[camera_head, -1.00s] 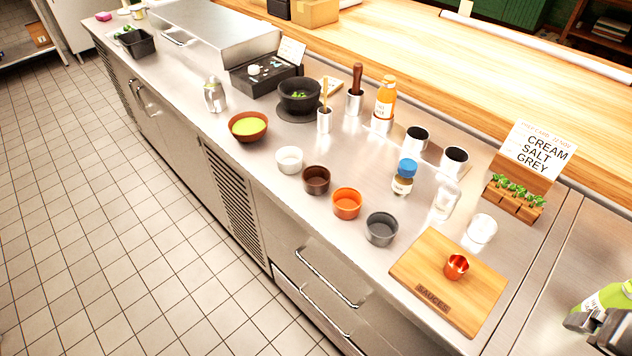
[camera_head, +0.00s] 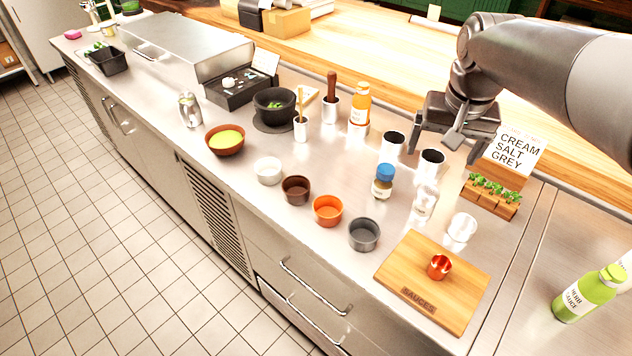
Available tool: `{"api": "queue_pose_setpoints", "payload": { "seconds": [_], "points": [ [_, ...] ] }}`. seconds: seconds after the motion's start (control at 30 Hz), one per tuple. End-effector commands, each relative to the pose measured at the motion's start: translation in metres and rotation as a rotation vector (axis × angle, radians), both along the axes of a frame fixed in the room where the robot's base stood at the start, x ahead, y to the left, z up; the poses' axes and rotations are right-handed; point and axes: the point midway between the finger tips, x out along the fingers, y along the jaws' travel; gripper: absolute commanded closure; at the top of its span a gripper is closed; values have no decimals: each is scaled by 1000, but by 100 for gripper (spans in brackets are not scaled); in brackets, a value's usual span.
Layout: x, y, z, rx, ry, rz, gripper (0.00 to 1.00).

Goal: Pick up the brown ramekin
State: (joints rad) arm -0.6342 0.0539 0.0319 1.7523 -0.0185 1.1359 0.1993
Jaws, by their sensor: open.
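The brown ramekin (camera_head: 296,190) stands upright on the steel counter, in a row between a white ramekin (camera_head: 268,170) on its left and an orange ramekin (camera_head: 327,210) on its right. It looks empty. My gripper (camera_head: 445,155) is open and empty, fingers pointing down, above the back right of the counter near the dark-topped steel cups. It is well to the right of the brown ramekin and apart from it.
A terracotta bowl (camera_head: 225,140) is left. The counter's front edge is close.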

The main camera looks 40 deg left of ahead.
Motion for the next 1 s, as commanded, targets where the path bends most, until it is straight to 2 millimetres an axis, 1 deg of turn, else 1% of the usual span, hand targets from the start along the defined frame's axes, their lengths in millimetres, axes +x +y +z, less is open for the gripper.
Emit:
{"api": "queue_pose_setpoints", "payload": {
  "seconds": [0.03, 0.07, 0.1, 0.17, 0.2, 0.27, 0.3, 0.37, 0.4, 0.5, 0.6, 0.7, 0.87, 1.0],
  "points": [
    [0, 28, -8, -11, 17, 35, 11],
    [-1, 43, -11, -15, 26, 51, 11],
    [-3, 63, -16, -23, 36, 72, 11],
    [-7, 92, -25, -35, 53, 102, 11],
    [-10, 112, -31, -43, 62, 123, 11],
    [-18, 141, -42, -56, 78, 154, 11],
    [-25, 161, -49, -66, 88, 174, 11],
    [-36, 189, -61, -79, 101, 205, 11],
    [-44, 206, -69, -88, 110, 223, 11],
    [-63, 243, -87, -109, 127, 263, 11],
    [-80, 268, -101, -123, 137, 291, 11],
    [-90, 283, -110, -133, 145, 307, 11],
    [-95, 288, -125, -139, 149, 314, 11],
    [-95, 288, -149, -140, 149, 313, 11]
  ]
}}
